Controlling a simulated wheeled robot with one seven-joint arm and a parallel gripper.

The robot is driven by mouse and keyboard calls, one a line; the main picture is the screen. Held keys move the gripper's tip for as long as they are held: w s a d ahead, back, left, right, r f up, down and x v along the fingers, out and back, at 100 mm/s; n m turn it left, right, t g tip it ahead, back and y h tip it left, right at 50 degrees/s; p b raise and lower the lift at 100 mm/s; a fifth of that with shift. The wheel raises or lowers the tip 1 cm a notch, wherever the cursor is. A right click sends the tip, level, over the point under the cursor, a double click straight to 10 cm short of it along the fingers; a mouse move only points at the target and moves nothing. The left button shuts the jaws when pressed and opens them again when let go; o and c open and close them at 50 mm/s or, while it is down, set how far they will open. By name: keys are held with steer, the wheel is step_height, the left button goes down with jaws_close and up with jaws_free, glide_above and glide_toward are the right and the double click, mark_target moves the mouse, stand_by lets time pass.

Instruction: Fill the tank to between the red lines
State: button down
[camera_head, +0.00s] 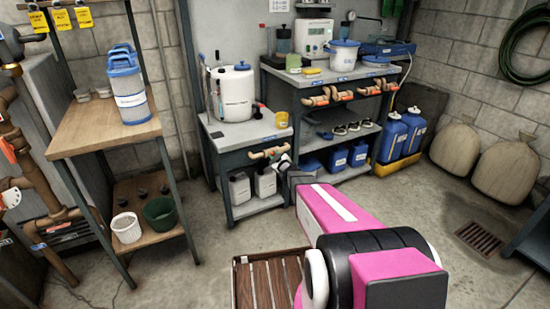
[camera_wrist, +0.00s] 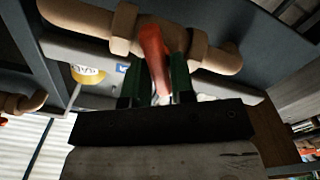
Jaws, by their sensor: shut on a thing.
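A white tank with a blue cap (camera_head: 237,92) stands upright on the small grey bench (camera_head: 215,130). No red lines or liquid level can be made out on it. Below the bench top at the front runs a tan pipe with a valve (camera_head: 270,152). My gripper (camera_head: 284,163) is at the right end of this pipe; its fingers are small here. In the wrist view my gripper (camera_wrist: 156,82) has its dark green fingers on either side of the valve's orange-red handle (camera_wrist: 155,50), shut on it. The tan valve body (camera_wrist: 165,38) is behind. The handle's lower end is partly hidden between the fingers.
A yellow cup (camera_head: 282,120) stands on the bench's right side. White jugs (camera_head: 240,188) stand on its lower shelf. The right bench (camera_head: 330,74) carries more orange-handled valves (camera_head: 342,94). A wooden slatted crate (camera_head: 268,285) lies near me.

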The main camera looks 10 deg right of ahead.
stand_by(0.4)
steer(key=c, duration=1.1)
jaws_free()
steer(key=shift+s, duration=0.1)
steer(key=v, duration=1)
steer(key=shift+s+d, duration=0.1)
steer(key=shift+s, duration=0.2)
steer(key=shift+r, duration=0.1)
